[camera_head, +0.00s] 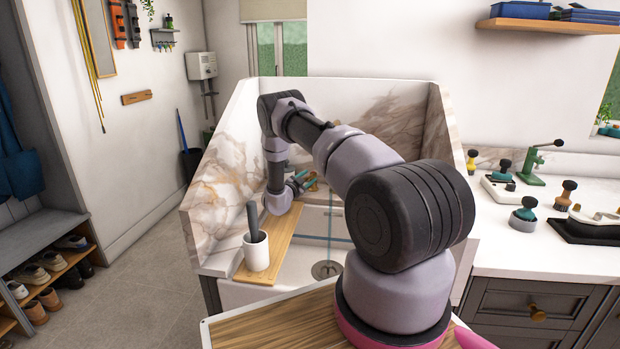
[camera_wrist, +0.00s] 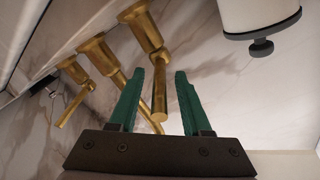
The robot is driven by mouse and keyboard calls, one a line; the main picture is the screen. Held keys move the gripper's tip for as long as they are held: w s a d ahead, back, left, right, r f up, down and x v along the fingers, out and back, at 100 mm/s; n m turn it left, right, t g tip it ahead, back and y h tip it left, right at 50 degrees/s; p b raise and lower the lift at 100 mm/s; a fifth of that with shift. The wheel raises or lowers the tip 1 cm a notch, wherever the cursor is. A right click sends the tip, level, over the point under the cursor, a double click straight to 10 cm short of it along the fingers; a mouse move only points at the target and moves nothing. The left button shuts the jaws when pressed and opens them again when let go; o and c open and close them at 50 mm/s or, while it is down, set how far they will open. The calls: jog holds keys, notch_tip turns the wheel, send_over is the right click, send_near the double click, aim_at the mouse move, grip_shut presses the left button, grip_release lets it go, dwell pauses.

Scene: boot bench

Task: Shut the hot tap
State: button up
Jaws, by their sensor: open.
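In the wrist view, several brass fittings come out of the marble wall. One brass tap (camera_wrist: 142,25) has its lever (camera_wrist: 159,95) between my gripper's two green fingers. My gripper (camera_wrist: 160,75) is open, with a finger on either side of the lever and visible gaps. Another brass tap (camera_wrist: 75,70) with a lever is at left, and a brass spout (camera_wrist: 100,55) is between them. No hot or cold mark is readable. In the head view my gripper (camera_head: 305,180) is at the back of the sink, and my arm hides most of the taps. A thin bluish vertical streak (camera_head: 331,215) above the basin looks like water.
A wooden board (camera_head: 285,235) lies across the sink's left side, with a white cup (camera_head: 257,252) holding a dark-handled thing. The drain (camera_head: 326,269) shows in the basin. A white cylinder (camera_wrist: 258,15) with a dark knob is close right of the tap.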

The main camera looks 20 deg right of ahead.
jog(key=shift+x, duration=0.9)
grip_shut()
dwell(0.9)
